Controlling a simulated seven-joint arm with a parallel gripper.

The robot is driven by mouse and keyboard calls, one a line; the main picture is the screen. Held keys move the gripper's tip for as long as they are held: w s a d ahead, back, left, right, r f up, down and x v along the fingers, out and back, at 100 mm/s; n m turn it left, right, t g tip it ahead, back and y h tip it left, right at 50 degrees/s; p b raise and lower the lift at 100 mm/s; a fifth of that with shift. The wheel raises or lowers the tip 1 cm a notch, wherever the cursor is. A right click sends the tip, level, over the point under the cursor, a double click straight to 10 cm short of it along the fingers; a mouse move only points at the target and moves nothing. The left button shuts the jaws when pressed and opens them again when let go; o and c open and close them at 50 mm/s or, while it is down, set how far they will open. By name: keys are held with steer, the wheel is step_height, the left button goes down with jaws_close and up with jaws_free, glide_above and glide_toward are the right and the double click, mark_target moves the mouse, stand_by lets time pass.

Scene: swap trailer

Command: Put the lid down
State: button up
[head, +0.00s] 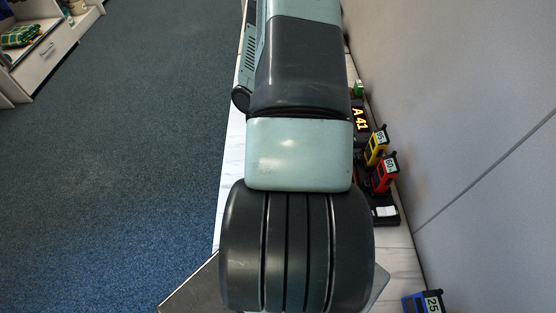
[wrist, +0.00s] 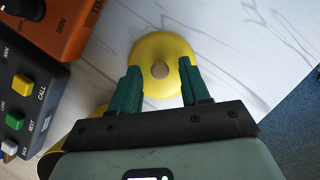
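The lid is a round yellow disc (wrist: 160,43) with a small tan knob at its middle, seen in the wrist view over the white marbled table top. It appears to lie flat on the top. My gripper (wrist: 160,66) has two green fingers spread wide, one on each side of the knob and apart from it. The fingers overlap the left and right parts of the disc in the picture, and nothing shows clamped between them. In the head view my arm hides the gripper and the lid.
In the wrist view, an orange device (wrist: 65,22) and a dark button box (wrist: 25,100) stand at left. A yellow curved surface (wrist: 92,121) shows partly behind my gripper. Bare white top (wrist: 245,55) lies right of the lid. In the head view, several numbered devices, including a red one (head: 384,176), line the wall.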

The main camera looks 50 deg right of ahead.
steer(key=v, duration=1.2)
steer(key=shift+a+r, duration=0.1)
steer(key=shift+r, duration=0.1)
steer(key=w+a+r+n+t+h, duration=0.1)
steer(key=a+r+t, duration=0.1)
steer(key=a+r, duration=0.55)
steer(key=a+r+t+h, duration=0.1)
steer(key=a+r+t, duration=0.25)
steer(key=r, duration=0.65)
steer(key=w+a+r+n+t, duration=0.1)
steer(key=a+r, duration=0.5)
steer(key=r, duration=0.2)
steer(key=s+a+r+m+t+y, duration=0.1)
steer(key=s+a+r, duration=0.4)
steer(key=s, duration=0.5)
steer(key=shift+a+r+m+t+y, duration=0.3)
steer(key=shift+a+t+y, duration=0.15)
steer(key=shift+t, duration=0.8)
steer(key=shift+d, duration=0.1)
